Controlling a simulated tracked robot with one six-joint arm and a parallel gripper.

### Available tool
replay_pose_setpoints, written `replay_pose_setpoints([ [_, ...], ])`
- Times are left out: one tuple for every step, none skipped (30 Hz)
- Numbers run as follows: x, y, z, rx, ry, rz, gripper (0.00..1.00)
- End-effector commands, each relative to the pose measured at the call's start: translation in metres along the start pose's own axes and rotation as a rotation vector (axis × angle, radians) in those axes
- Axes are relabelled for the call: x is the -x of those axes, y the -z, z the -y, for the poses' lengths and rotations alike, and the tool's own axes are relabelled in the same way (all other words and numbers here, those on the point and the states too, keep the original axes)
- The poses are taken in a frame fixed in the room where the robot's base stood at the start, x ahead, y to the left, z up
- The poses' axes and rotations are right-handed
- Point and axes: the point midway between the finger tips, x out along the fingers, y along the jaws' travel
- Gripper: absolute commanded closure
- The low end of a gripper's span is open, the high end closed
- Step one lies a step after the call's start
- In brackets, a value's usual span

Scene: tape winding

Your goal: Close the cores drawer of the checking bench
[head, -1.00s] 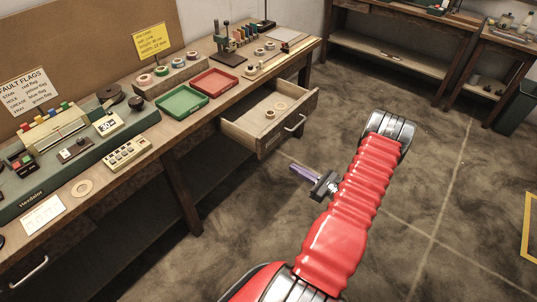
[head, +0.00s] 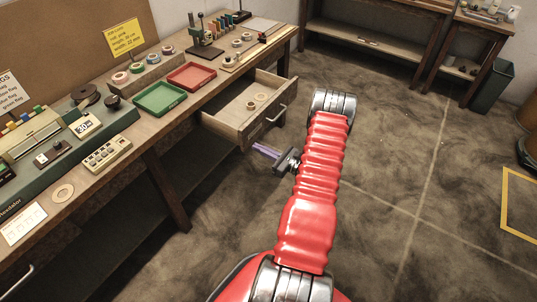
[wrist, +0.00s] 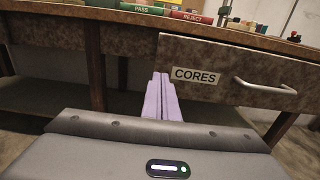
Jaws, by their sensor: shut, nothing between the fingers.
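The cores drawer (head: 243,127) is pulled out from the bench in the head view, with a few ring-shaped cores (head: 251,105) inside. In the wrist view its front (wrist: 222,75) carries a CORES label and a metal bar handle (wrist: 266,87). My gripper (head: 264,149) has purple fingers and is shut and empty. It is in front of and below the drawer front in the head view. In the wrist view the fingers (wrist: 162,96) point toward the left end of the drawer front. I cannot tell whether they touch it.
The bench top (head: 140,142) holds a green tray (head: 160,98), a red tray (head: 191,76), tape rolls and instruments. A bench leg (head: 167,190) stands left of the drawer. Open floor (head: 400,170) lies to the right. A yellow floor marking (head: 504,205) is at the far right.

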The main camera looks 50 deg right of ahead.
Motion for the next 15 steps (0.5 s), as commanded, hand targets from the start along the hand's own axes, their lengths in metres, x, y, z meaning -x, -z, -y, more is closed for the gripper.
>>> replay_pose_setpoints([
  [-0.009,0.0,-0.001,0.0,-0.003,0.0,1.0],
  [-0.013,0.0,-0.001,0.0,-0.003,0.0,1.0],
  [-0.019,0.0,-0.001,0.0,-0.003,0.001,1.0],
  [-0.023,0.0,-0.001,0.0,-0.002,0.001,1.0],
  [-0.026,0.0,-0.001,0.0,-0.002,0.001,1.0],
  [-0.03,0.0,-0.001,0.0,-0.002,0.0,1.0],
  [-0.033,0.0,-0.001,0.0,-0.002,0.0,1.0],
  [-0.035,0.0,-0.001,0.0,-0.002,-0.001,1.0],
  [-0.038,0.0,0.0,0.0,-0.001,-0.001,1.0],
  [-0.039,0.0,0.0,0.0,0.0,-0.001,1.0],
  [-0.04,0.0,0.0,0.0,0.0,0.0,1.0],
  [-0.041,0.0,0.0,0.0,0.001,0.0,1.0],
  [-0.041,0.0,0.0,0.0,0.001,0.0,1.0],
  [-0.041,0.0,0.0,0.0,0.001,0.0,1.0],
  [-0.042,0.0,0.0,0.0,0.001,0.0,1.0],
])
